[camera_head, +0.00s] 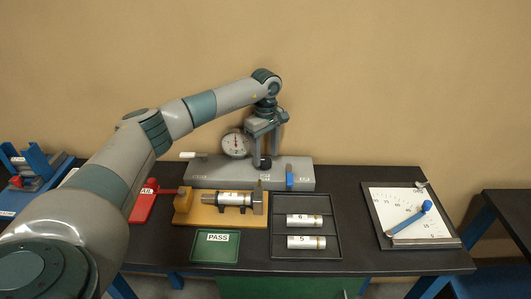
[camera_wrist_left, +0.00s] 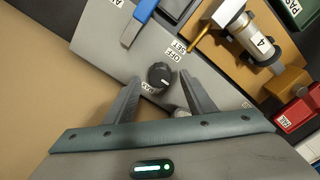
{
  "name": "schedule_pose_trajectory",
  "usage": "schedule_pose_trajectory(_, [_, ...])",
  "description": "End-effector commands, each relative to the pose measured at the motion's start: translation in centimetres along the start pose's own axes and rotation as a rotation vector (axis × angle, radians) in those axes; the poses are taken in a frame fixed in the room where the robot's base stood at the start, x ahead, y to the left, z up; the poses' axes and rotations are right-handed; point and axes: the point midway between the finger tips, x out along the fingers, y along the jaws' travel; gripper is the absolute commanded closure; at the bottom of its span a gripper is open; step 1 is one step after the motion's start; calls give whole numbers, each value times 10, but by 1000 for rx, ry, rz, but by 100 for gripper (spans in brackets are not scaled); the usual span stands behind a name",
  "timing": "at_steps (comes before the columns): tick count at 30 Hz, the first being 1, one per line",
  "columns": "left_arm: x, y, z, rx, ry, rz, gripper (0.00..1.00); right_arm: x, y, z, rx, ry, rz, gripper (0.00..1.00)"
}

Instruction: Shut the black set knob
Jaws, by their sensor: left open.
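The black set knob (camera_wrist_left: 160,76) sits on the grey base (camera_wrist_left: 105,45) of the gauge stand, with a white mark on its face and a label reading OFF and SET beside it. In the head view the knob (camera_head: 263,163) is partly covered by my gripper. My left gripper (camera_head: 263,146) points down over the knob, jaws open. In the left wrist view its two fingers lie on either side of the knob, with gaps to it. Whether the fingertips reach down to the knob's height I cannot tell. My right gripper is not in view.
A dial gauge (camera_head: 235,144) stands left of the gripper, and a blue lever (camera_head: 290,177) right of it. In front are a wooden fixture (camera_head: 210,216) holding a cylinder, a green PASS tray (camera_head: 215,246), a black tray (camera_head: 305,200) with cylinders, and a scale board (camera_head: 410,213) at right.

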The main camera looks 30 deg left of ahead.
Motion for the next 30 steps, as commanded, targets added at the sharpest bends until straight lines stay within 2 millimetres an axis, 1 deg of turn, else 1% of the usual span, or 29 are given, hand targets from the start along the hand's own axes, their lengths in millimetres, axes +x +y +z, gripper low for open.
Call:
schedule_pose_trajectory(1, [4, -1, 0, 0, 0, -3, 50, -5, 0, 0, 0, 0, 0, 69])
schedule_pose_trajectory(6, [16, 0, 0, 1, 1, -1, 50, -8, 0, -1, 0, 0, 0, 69])
schedule_pose_trajectory(16, [19, 0, 0, 0, 1, 0, 50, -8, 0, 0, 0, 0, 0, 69])
schedule_pose_trajectory(17, [19, 0, 0, 0, 1, 0, 53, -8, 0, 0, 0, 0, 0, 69])
schedule_pose_trajectory(18, [19, 0, 0, 0, 1, 0, 62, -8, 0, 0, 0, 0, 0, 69])
schedule_pose_trajectory(20, [19, 0, 0, 0, 1, 0, 76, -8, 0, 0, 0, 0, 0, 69])
schedule_pose_trajectory(21, [19, 0, 0, 0, 1, 0, 86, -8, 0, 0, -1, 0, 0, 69])
schedule_pose_trajectory(22, [19, 0, 0, 0, 1, 0, 91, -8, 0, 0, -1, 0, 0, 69])
schedule_pose_trajectory(30, [19, 0, 0, -11, 1, 0, 91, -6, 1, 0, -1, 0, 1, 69])
